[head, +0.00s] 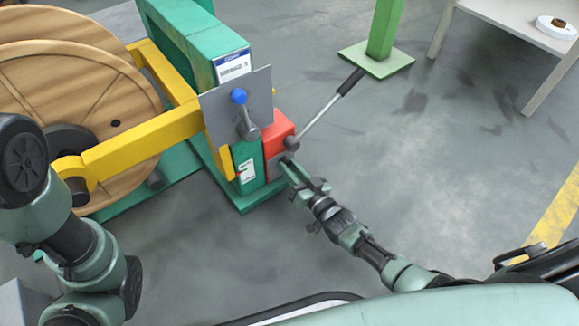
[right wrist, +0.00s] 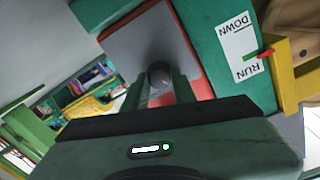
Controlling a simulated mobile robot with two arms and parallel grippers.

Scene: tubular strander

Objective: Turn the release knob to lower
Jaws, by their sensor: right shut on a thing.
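The release knob (right wrist: 160,74) is a small dark grey round piece on a grey plate (right wrist: 128,45) on the red box (head: 280,131). In the right wrist view, my right gripper (right wrist: 160,88) has one finger on each side of the knob and is shut on it. In the head view, my right gripper (head: 287,166) reaches the low front of the red box, and its fingers hide the knob. A white label (right wrist: 238,50) reads DOWN and RUN, with a small red pointer (right wrist: 266,52) beside it. My left arm shows at the left, but its gripper is out of view.
A lever with a black grip (head: 350,82) sticks out from the red box, above my right gripper. A yellow arm (head: 140,145) holds a wooden reel (head: 110,90).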

